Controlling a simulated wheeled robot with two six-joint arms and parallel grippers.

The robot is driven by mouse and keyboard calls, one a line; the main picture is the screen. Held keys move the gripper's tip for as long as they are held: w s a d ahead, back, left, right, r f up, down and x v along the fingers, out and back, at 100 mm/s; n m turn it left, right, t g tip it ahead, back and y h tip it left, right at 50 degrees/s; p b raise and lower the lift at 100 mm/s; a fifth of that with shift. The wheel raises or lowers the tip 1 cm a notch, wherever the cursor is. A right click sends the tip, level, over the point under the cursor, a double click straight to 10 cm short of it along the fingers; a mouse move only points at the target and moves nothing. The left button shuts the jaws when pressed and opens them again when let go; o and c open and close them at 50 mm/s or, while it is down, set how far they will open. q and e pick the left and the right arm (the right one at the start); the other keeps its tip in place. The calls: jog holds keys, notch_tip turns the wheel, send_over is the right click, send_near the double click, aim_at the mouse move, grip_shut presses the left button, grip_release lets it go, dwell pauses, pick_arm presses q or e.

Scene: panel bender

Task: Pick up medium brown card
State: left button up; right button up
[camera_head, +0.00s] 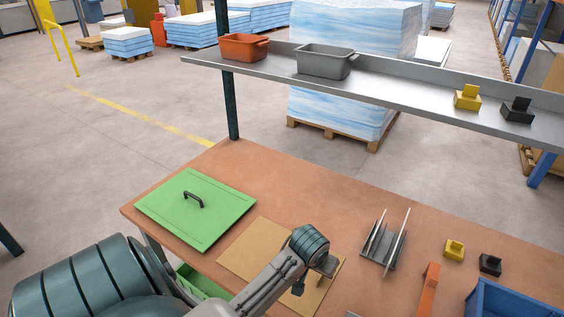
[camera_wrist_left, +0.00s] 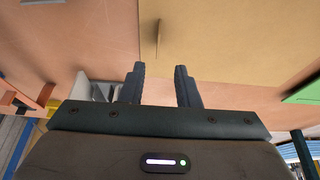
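A flat tan-brown card (camera_head: 250,249) lies on the brown worktable, partly covered by my left arm in the head view. It fills the upper right of the left wrist view (camera_wrist_left: 235,38). A thin tan upright strip (camera_wrist_left: 158,38) shows near the card's edge, ahead of the gap between my fingers; I cannot tell if it is part of the card. My left gripper (camera_wrist_left: 159,70) is open over the card area, with its two dark fingers apart and nothing seen between them. My right gripper is in neither view.
A green lid with a black handle (camera_head: 196,208) lies left of the card. A grey rack with upright plates (camera_head: 384,243), an orange part (camera_head: 428,290), yellow and black blocks and a blue bin (camera_head: 510,302) stand right. A shelf (camera_head: 400,88) spans the back.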

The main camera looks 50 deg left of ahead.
pick_arm(q)
jog(key=x, duration=0.4)
jog(key=shift+p, duration=0.4)
jog(key=p+x, duration=0.2)
jog(key=x, duration=0.2)
jog(key=shift+w+d+f, duration=0.1)
jog(key=shift+d+f, duration=0.05)
jog(key=shift+f, duration=0.05)
jog(key=shift+w+f, duration=0.1)
jog(key=shift+f, duration=0.25)
jog(key=shift+c, duration=0.4)
grip_shut()
